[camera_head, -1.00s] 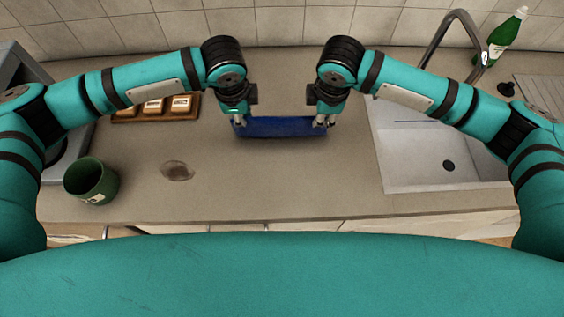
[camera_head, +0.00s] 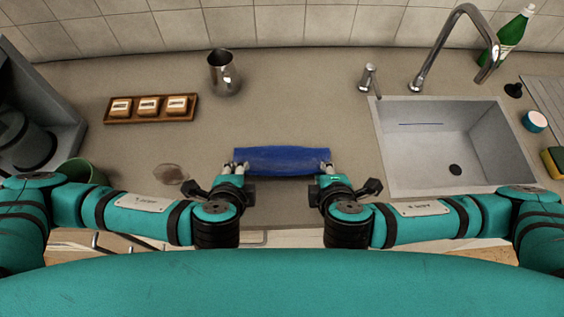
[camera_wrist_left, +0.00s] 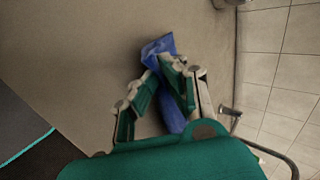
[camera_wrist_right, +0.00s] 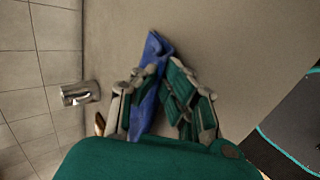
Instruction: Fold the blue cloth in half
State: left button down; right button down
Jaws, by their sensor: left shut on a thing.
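The blue cloth (camera_head: 282,160) is a narrow strip stretched left to right between my two grippers, at the middle of the counter. Its height above the counter is hard to judge. My left gripper (camera_head: 236,167) is shut on its left end; the cloth also shows between the fingers in the left wrist view (camera_wrist_left: 158,48). My right gripper (camera_head: 327,167) is at its right end, with the cloth between its fingers in the right wrist view (camera_wrist_right: 152,50). The cloth parts between the fingers are partly hidden.
A sink (camera_head: 395,180) with a tap (camera_head: 440,45) is on the right. A metal jug (camera_head: 223,73) and a wooden tray (camera_head: 120,118) with blocks stand at the back left. A green mug (camera_head: 82,172) is partly hidden by my left arm. Counter behind the cloth is clear.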

pick_arm(q)
jog(key=shift+s+f+t, duration=0.5)
jog(key=shift+s+t, duration=0.1)
jog(key=shift+t, duration=0.1)
pick_arm(e)
jog(key=shift+s+f+t, duration=0.45)
jog(key=shift+s+t, duration=0.15)
jog(key=shift+t, duration=0.1)
pick_arm(q)
jog(key=c, duration=1.2)
grip_release()
pick_arm(e)
jog(key=c, duration=1.2)
grip_release()
